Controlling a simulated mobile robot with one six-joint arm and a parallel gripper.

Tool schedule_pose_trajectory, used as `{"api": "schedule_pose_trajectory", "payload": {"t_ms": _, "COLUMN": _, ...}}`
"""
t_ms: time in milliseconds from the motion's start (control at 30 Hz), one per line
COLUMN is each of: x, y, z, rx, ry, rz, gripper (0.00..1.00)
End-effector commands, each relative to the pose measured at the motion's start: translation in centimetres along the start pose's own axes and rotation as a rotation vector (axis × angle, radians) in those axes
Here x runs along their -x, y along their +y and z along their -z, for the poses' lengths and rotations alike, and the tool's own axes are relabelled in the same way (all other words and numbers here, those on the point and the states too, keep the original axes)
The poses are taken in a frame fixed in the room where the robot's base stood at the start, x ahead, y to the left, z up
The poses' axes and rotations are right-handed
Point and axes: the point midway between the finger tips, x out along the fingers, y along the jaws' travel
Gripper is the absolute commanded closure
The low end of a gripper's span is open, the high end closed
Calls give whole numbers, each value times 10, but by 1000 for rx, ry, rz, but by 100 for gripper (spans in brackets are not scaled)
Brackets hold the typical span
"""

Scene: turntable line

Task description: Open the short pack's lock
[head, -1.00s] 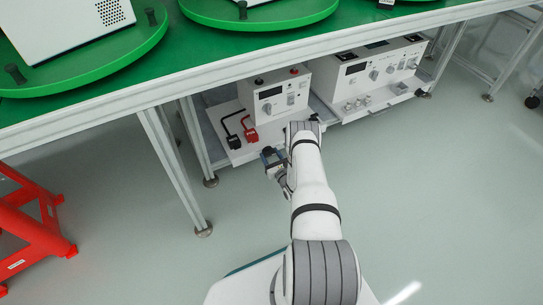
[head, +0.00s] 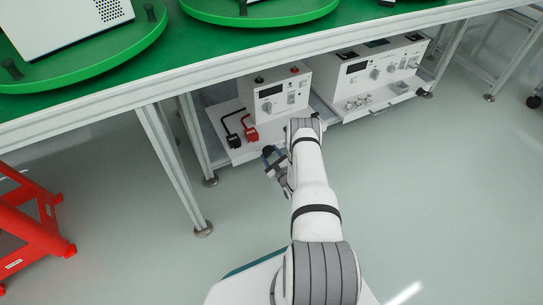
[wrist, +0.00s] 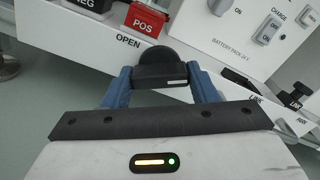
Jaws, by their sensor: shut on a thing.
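The short pack (head: 283,97) is the smaller white unit on the shelf under the bench. Its front also shows in the wrist view (wrist: 205,30), marked "BATTERY PACK 24 V". My gripper (head: 271,158) is at the front edge of its tray. In the wrist view, the blue fingers of my gripper (wrist: 162,78) are shut on a black rounded lock knob (wrist: 163,60). The knob is beside the "OPEN" label on the tray edge; a "LINK" label lies farther right. The knob's base is hidden behind my fingers.
A red POS connector (head: 251,134) and a black NEG connector (head: 233,141) lie on the tray, left of the pack. A longer white unit (head: 378,72) stands to the right. A table leg (head: 173,165) and a red stool (head: 35,225) are left. The front floor is clear.

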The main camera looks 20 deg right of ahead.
Motion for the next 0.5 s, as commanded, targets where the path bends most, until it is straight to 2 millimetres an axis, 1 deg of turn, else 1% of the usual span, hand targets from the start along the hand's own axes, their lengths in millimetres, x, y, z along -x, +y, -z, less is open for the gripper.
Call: {"api": "schedule_pose_trajectory", "payload": {"t_ms": 500, "x": 0, "y": 0, "z": 1, "rx": 489, "ry": 1, "rz": 1, "gripper": 70}}
